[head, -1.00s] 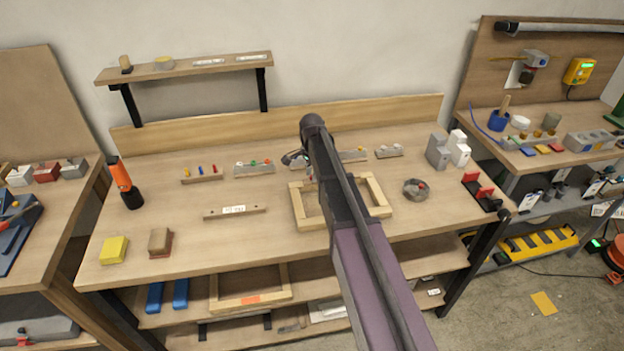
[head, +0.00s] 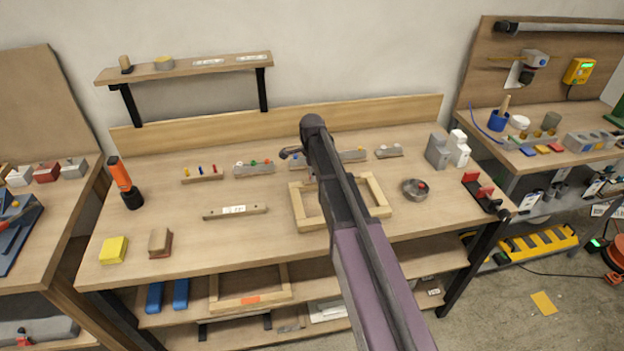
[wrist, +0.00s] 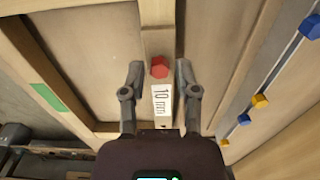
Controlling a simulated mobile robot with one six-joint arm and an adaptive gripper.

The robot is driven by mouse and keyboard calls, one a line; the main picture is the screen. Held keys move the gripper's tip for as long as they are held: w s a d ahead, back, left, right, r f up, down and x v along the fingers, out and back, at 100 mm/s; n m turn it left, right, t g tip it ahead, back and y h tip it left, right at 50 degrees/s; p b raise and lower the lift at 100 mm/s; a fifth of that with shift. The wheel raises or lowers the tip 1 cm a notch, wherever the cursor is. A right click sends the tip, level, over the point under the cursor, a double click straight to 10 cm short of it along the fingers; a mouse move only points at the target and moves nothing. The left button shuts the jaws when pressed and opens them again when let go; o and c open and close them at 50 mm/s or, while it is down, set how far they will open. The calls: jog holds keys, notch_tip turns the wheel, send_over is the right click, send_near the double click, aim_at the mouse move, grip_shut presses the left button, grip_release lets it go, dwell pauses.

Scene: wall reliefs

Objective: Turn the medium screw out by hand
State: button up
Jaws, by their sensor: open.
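In the wrist view a red six-sided screw head (wrist: 160,68) stands on a wooden bar (wrist: 158,42). A white label reading "10 mm" (wrist: 162,100) is on the bar just below it. My gripper (wrist: 160,74) is open, with one finger on each side of the red head and a visible gap on both sides. How deep the fingers reach beside it is unclear. In the head view my arm hides the screw and the fingertips. The wooden frame (head: 298,208) shows around the arm on the bench. Which screw is the medium one is not readable from the head view.
In the wrist view blue and yellow pieces (wrist: 260,101) line a rail at the right. In the head view small racks (head: 254,170) stand behind the frame, a round dish (head: 414,190) to its right, and a labelled bar (head: 235,211) to its left.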

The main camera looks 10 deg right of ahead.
jog(key=m, duration=0.4)
jog(key=shift+m, duration=0.3)
dwell(0.3)
jog(key=m, duration=0.5)
dwell(0.3)
grip_shut()
